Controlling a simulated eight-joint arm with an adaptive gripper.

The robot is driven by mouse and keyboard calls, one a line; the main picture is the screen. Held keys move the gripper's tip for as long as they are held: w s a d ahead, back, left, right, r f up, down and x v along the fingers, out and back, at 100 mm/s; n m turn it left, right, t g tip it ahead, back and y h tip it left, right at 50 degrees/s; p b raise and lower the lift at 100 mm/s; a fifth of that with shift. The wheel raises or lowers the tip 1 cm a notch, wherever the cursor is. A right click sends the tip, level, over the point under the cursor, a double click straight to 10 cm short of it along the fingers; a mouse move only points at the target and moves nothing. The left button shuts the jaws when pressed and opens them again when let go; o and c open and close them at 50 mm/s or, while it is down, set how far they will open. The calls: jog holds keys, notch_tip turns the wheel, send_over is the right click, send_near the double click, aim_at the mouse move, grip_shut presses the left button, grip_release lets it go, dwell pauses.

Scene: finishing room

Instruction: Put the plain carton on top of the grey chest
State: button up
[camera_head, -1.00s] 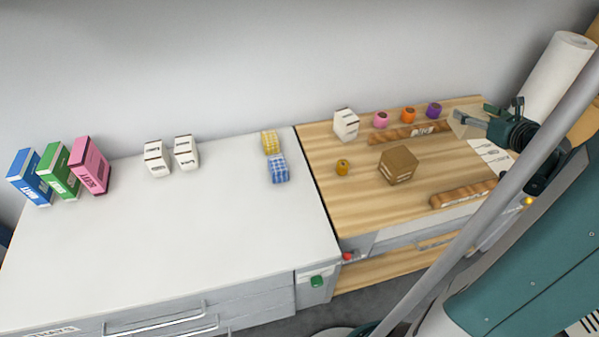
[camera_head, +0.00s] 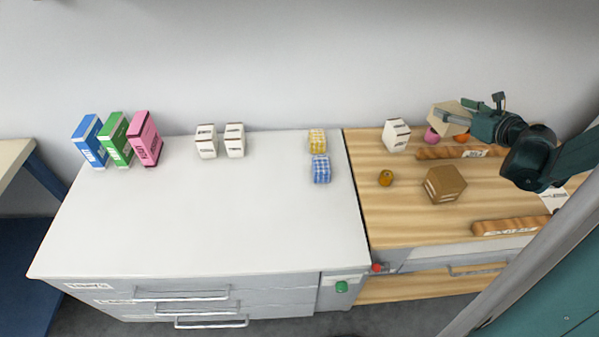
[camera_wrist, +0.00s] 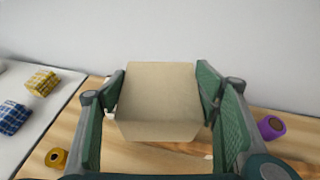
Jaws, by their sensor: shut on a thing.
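The plain carton (camera_head: 447,119) is a beige box without print. My gripper (camera_head: 466,113) is shut on it and holds it above the back of the wooden top, partly in front of a pink jar. In the wrist view the carton (camera_wrist: 158,100) sits between the two green-padded fingers. The grey chest (camera_head: 215,225) stands to the left, with a pale flat top and grey drawers with bar handles. The carton is to the right of the chest, not over it.
Blue, green and pink boxes (camera_head: 145,140), two white cartons (camera_head: 206,142) and yellow and blue checked blocks (camera_head: 321,168) line the chest top's back and right. Its middle and front are clear. The wooden top (camera_head: 400,215) bears a brown box (camera_head: 445,184), jars and loaf-like bars.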

jog(key=w+a+n+g+y, duration=0.15)
jog(key=w+a, duration=0.25)
jog(key=a, duration=0.8)
jog(key=w+a+n+y, duration=0.3)
jog(key=w+a, duration=0.2)
jog(key=a, duration=0.8)
jog(key=a+n+g+y, duration=0.3)
jog(key=a+n+g, duration=0.1)
jog(key=a, duration=2.2)
jog(key=s+a+n+g+y, duration=0.1)
jog(key=s+a+n+g, duration=0.15)
jog(key=s+a, duration=0.85)
jog(key=s+a+n+g+y, duration=0.1)
jog(key=s+a+n+g, duration=0.2)
jog(key=a, duration=1.6)
jog(key=s+a+n+g+y, duration=0.1)
jog(key=s+a+g, duration=0.1)
jog(key=s+a, duration=0.95)
jog(key=w+a+f, duration=0.3)
jog(key=f, duration=0.2)
jog(key=shift+w, duration=0.35)
jog(key=shift+f, duration=0.1)
notch_tip(320, 180, down, 6)
jog(key=b, duration=0.1)
